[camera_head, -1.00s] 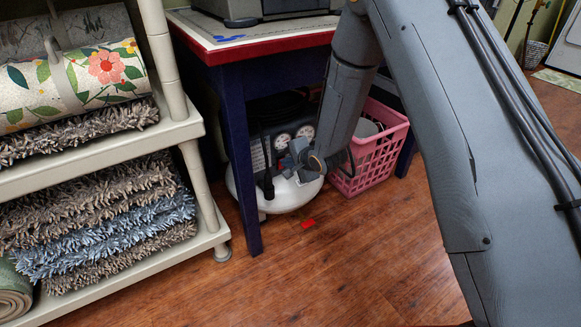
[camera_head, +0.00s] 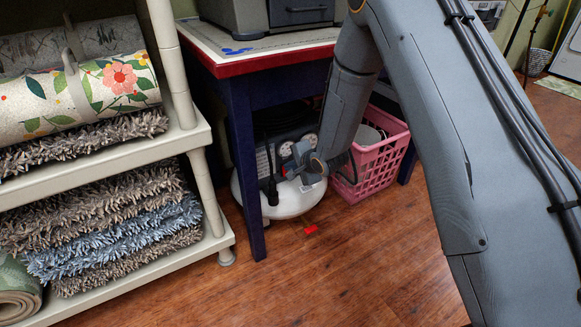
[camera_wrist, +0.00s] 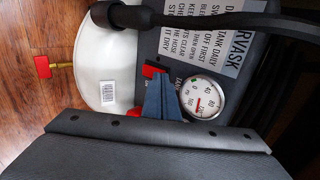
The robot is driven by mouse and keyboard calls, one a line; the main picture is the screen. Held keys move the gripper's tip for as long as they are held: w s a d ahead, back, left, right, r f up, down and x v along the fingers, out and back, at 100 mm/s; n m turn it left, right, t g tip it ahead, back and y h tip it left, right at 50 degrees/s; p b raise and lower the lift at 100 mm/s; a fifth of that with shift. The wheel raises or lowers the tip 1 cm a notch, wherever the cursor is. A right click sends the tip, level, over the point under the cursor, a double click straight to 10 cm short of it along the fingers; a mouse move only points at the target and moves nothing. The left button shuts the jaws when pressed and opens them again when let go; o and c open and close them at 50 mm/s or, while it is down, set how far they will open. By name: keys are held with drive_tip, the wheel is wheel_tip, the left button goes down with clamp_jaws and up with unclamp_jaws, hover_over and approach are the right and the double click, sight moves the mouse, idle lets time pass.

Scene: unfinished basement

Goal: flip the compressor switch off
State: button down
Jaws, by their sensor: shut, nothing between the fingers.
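The compressor (camera_head: 292,201) stands on the floor under the table, with a white tank and a dark panel bearing gauges. In the wrist view its tank (camera_wrist: 105,65) is at the upper left and a round gauge (camera_wrist: 204,98) sits right of my fingers. A red switch (camera_wrist: 152,70) shows on the panel, partly hidden behind my fingertips; its position cannot be told. My gripper (camera_head: 290,174) is shut and empty, in front of the panel. In the wrist view the closed fingers (camera_wrist: 158,86) overlap the switch; whether they touch it is unclear.
A blue table leg (camera_head: 243,180) stands just left of the compressor, under the red-edged tabletop (camera_head: 265,61). A pink basket (camera_head: 376,168) is close on the right. A red valve handle (camera_wrist: 42,67) sticks out from the tank. A shelf (camera_head: 190,138) holds rugs at left. Front floor is clear.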

drive_tip(key=shift+r+p, duration=0.35)
drive_tip(key=shift+r, duration=0.1)
drive_tip(key=p+v, duration=0.6)
drive_tip(key=v, duration=0.7)
drive_tip(key=shift+p, duration=0.3)
drive_tip(key=shift+w+a+r, duration=0.1)
drive_tip(key=shift+r, duration=0.05)
